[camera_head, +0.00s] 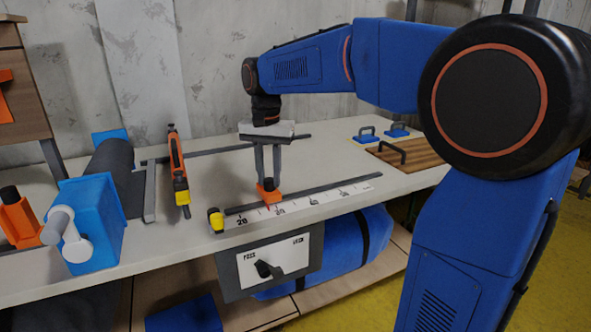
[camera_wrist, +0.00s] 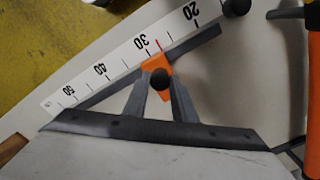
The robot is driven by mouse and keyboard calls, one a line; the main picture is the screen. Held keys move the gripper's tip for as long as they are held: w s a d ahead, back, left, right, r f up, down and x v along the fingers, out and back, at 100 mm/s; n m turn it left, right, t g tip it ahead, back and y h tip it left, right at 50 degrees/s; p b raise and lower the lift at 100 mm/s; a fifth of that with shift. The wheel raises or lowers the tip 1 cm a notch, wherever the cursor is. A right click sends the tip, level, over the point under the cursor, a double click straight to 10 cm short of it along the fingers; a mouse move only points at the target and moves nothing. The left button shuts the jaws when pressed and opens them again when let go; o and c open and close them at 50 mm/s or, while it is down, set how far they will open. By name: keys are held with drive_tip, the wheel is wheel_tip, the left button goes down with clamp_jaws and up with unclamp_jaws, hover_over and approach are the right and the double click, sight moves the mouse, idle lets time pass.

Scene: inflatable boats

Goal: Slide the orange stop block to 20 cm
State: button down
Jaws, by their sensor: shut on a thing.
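The orange stop block (camera_head: 267,190) sits on a dark rail (camera_head: 325,189) along the table's front edge, beside a white scale (camera_head: 305,200). My gripper (camera_head: 268,183) is shut on the block from above. In the wrist view the block (camera_wrist: 157,66) is between my two fingers (camera_wrist: 160,90), with its dark round knob in front. The scale (camera_wrist: 120,62) there shows 20, 30, 40 and 50. The block stands close to the 30 mark, and a red line (camera_wrist: 158,44) lies a little to its 20 side.
A yellow-capped piece (camera_head: 215,219) is at the scale's 20 end. An orange and black tool (camera_head: 178,165) and a blue roller stand (camera_head: 95,215) are to the left. A wooden board with a handle (camera_head: 410,155) lies right. A switch box (camera_head: 270,265) hangs below the table edge.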

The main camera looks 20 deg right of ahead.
drive_tip(key=a, duration=0.7)
drive_tip(key=shift+s+a, duration=0.1)
drive_tip(key=shift+a, duration=0.1)
drive_tip(key=c, duration=1.5)
unclamp_jaws()
drive_tip(key=shift+o, duration=0.2)
drive_tip(key=shift+r, duration=0.1)
wheel_tip(320, 180, up, 17)
drive_tip(key=shift+r, duration=0.15)
drive_tip(key=shift+s, duration=0.1)
